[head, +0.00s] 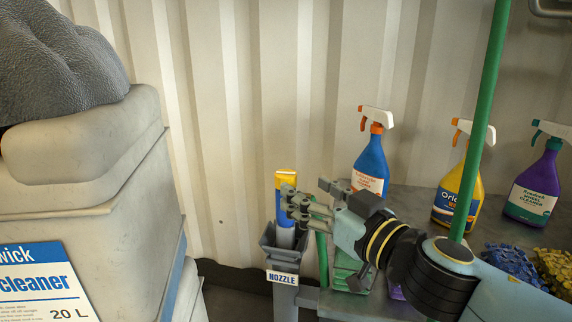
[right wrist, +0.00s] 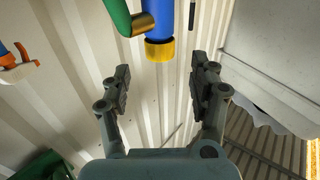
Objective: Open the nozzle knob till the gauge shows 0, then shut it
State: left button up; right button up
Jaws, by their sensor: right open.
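A blue nozzle (head: 285,208) with a yellow end stands upright in a grey holder (head: 268,240) labelled NOZZLE. In the right wrist view, a blue tube with a yellow collar (right wrist: 159,49) shows at the top beside a green hose (right wrist: 116,14) with a brass end. My right gripper (head: 303,205) is beside the nozzle and partly covers it. In the wrist view the right gripper (right wrist: 165,86) is open, with nothing between its fingers; the yellow collar is beyond the fingertips. I cannot make out a knob or a gauge for certain. My left gripper is not in view.
Spray bottles in blue (head: 371,163), yellow (head: 455,188) and purple (head: 535,185) stand on a grey shelf at right. A green upright hose (head: 487,90) passes in front. A large grey container (head: 95,190) fills the left. A corrugated wall (head: 235,110) is behind.

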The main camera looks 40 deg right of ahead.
aim_at(292, 180)
jog(key=w+p, duration=0.2)
jog(key=w, duration=0.4)
jog(key=shift+w+r+p, duration=0.1)
jog(key=shift+r+p, duration=0.05)
jog(key=shift+p, duration=0.2)
jog(key=shift+w, duration=0.55)
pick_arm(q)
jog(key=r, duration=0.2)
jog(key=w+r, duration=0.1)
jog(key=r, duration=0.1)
pick_arm(e)
grip_shut()
